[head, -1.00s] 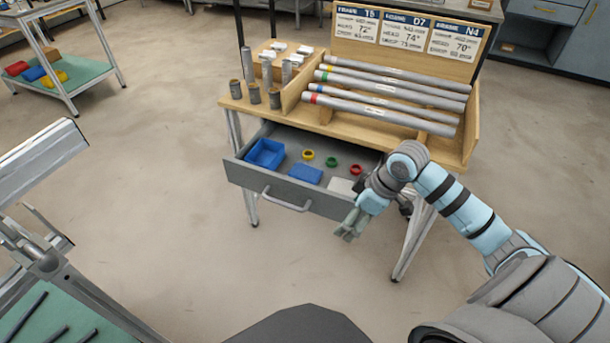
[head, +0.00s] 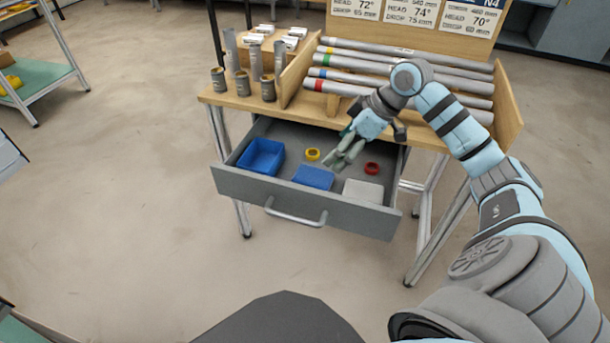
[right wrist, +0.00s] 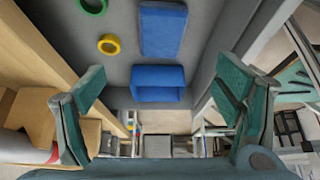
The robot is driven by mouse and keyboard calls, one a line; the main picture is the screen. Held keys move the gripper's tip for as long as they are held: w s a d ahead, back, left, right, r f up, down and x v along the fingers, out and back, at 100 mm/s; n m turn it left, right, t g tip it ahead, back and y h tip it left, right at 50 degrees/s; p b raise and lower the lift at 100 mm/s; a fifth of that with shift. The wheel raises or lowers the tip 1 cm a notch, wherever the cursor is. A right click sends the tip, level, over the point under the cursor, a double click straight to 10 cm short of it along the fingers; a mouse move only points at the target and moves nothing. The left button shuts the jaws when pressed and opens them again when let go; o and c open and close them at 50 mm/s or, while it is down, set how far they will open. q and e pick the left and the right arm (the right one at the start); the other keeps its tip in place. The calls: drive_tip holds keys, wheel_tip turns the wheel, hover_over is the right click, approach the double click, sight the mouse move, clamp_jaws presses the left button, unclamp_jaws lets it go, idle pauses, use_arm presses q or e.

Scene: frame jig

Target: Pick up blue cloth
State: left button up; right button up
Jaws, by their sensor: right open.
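The blue cloth (head: 312,178) lies flat in the open grey drawer, between a blue bin and a white folded cloth. In the right wrist view the blue cloth (right wrist: 163,30) is at the top, beyond the blue bin (right wrist: 158,83). My right gripper (head: 344,154) is above the drawer, a little behind and to the right of the blue cloth in the head view. My left gripper is not in view.
The drawer (head: 298,205) also holds a yellow ring (head: 312,154), a red ring (head: 372,168) and the white cloth (head: 363,190). A green ring (right wrist: 92,5) shows in the wrist view. The wooden bench top (head: 310,108) with tubes overhangs the drawer's back.

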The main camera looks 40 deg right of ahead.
drive_tip(key=b, duration=0.2)
approach(315, 176)
drive_tip(key=x, duration=0.3)
drive_tip(key=b+x, duration=0.2)
drive_tip(key=x, duration=0.3)
drive_tip(key=shift+w+a+f+b, duration=0.1)
drive_tip(key=shift+w+f+b, duration=0.15)
drive_tip(key=shift+b, duration=0.15)
drive_tip(key=shift+w+a+f, duration=0.1)
drive_tip(key=shift+f, duration=0.05)
use_arm(q)
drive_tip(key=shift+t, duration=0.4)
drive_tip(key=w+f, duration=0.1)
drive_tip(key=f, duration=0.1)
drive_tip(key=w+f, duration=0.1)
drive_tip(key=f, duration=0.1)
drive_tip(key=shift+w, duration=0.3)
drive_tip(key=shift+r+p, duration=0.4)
drive_tip(key=shift+p, duration=0.15)
use_arm(e)
drive_tip(key=shift+f, duration=0.1)
drive_tip(key=c, duration=1.3)
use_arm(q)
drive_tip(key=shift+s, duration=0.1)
use_arm(e)
drive_tip(key=shift+o, duration=0.2)
